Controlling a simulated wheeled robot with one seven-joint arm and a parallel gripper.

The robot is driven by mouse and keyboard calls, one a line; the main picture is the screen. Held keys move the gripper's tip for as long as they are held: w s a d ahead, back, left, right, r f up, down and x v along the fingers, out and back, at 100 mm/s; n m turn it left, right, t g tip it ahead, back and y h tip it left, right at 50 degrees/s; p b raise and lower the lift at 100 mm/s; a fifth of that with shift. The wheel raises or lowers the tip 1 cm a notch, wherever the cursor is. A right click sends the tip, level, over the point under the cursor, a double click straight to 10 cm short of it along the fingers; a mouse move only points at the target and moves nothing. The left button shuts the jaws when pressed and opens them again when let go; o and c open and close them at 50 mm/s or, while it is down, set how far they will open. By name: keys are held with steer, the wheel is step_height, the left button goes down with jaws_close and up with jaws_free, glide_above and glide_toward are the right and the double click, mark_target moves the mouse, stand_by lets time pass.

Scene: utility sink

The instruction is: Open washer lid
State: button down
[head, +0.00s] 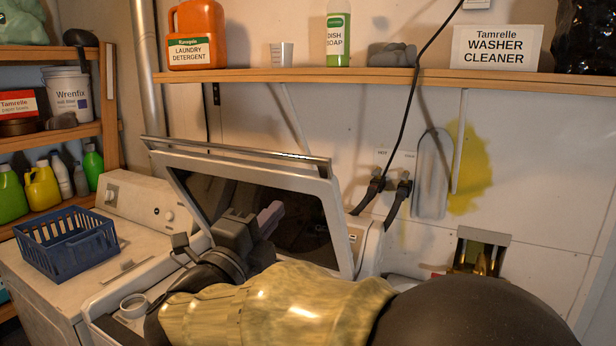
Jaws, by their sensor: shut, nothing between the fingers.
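The washer lid (337,222) is a pale frame around a dark see-through panel. It stands raised and tilted above the washer, with a metallic strip along its top edge. The washer body (97,304) shows at the lower left of the lid, with a round white cup-like part on its top. My gripper (270,217) is shut and empty, in front of the lid's dark panel. I cannot tell whether its fingertips touch the panel. My arm hides most of the washer's opening and front.
A blue basket (66,247) sits on the white machine (135,208) at left. A wooden shelf (350,76) with a detergent jug (196,35) and other items runs above the lid. Hoses and a black cable (413,105) hang behind it at right. Stocked shelves stand far left.

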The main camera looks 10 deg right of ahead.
mark_target(316, 164)
steer(key=p+x, duration=0.4)
steer(key=x, duration=0.8)
steer(key=shift+w+d+r, duration=0.2)
steer(key=shift+w, duration=0.1)
steer(key=shift+w+d+p, duration=0.4)
steer(key=shift+w, duration=0.1)
